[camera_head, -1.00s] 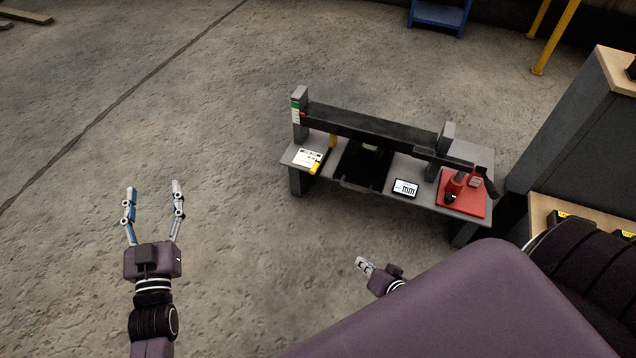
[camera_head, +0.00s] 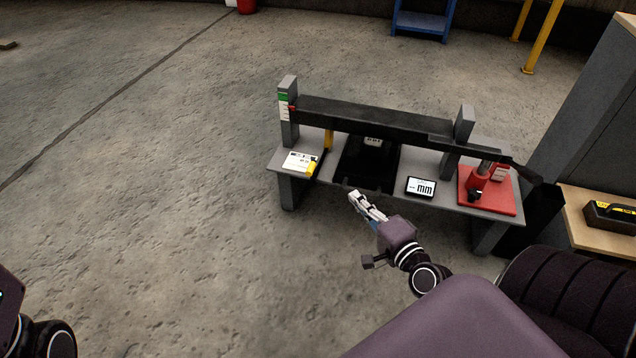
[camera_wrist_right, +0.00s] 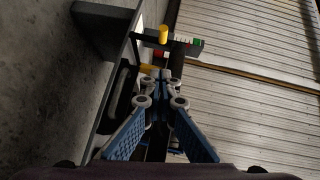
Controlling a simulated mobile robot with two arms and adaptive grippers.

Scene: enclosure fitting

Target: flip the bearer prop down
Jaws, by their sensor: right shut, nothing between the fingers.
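The bearer prop seems to be the yellow upright piece (camera_head: 328,139) under the left part of the dark beam (camera_head: 380,117); it stands upright between bench top and beam. In the right wrist view a yellow post (camera_wrist_right: 163,35) shows beyond the fingers, probably the same piece. My right gripper (camera_head: 357,197) is shut and empty, in front of the bench's near edge, below and right of the yellow piece and apart from it. Its fingers (camera_wrist_right: 162,88) also show closed together in the right wrist view. My left gripper is out of view; only part of its arm shows at lower left.
The grey bench (camera_head: 408,165) holds a white card with a yellow part (camera_head: 302,162), a dark recess (camera_head: 366,172), an "mm" display (camera_head: 421,187) and a red-based fixture (camera_head: 488,195). A wooden-topped table (camera_head: 590,225) stands at right.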

